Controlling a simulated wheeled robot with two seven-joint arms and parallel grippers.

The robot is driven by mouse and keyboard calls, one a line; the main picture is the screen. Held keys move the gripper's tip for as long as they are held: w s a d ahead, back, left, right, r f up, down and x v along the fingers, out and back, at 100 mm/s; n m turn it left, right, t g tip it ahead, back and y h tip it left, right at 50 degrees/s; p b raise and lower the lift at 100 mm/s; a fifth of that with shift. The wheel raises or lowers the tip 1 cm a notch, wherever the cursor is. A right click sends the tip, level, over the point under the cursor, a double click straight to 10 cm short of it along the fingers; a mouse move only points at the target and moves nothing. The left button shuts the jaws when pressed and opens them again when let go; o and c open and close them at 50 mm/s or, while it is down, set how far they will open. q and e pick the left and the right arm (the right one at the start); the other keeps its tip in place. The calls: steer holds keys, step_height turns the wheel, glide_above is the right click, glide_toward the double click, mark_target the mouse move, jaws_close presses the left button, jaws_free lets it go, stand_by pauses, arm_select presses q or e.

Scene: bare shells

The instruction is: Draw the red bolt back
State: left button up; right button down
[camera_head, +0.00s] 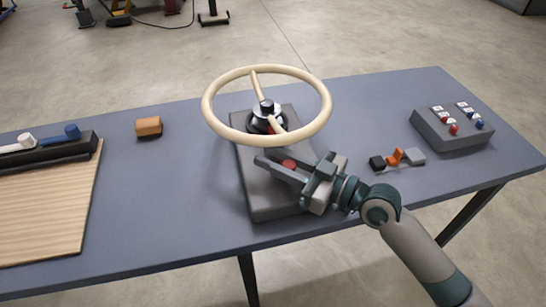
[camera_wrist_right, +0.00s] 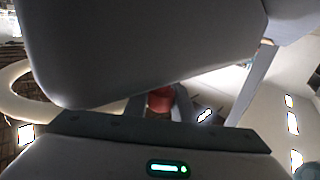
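A red knob-like part (camera_head: 288,164), probably the red bolt's handle, shows on the grey block (camera_head: 262,195) below the cream wheel (camera_head: 212,92). My right gripper (camera_head: 268,158) reaches over the block from the right. Its two fingers are apart, and the red part shows between them. In the right wrist view the red part (camera_wrist_right: 160,99) appears beyond the gap between the large grey finger shapes. I cannot tell whether a finger touches it. Much of the bolt is hidden by the gripper. My left gripper is not in view.
The wheel overhangs the gripper's far side. A control box (camera_head: 440,140) with several buttons stands at the right. Small black, orange and grey pieces (camera_head: 397,158) lie nearer. An orange-brown block (camera_head: 149,126), a black rail (camera_head: 60,152) and a wooden board (camera_head: 45,215) are left.

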steer(key=shift+s+d+p, duration=0.2)
steer(key=shift+s+d, duration=0.05)
steer(key=shift+s, duration=0.4)
steer(key=shift+s+d+p, duration=0.15)
steer(key=shift+s+d, duration=0.05)
steer(key=shift+s, duration=0.7)
steer(key=shift+w+f, duration=0.1)
steer(key=c, duration=1.5)
jaws_free()
steer(key=shift+d, duration=0.1)
steer(key=shift+d, duration=0.1)
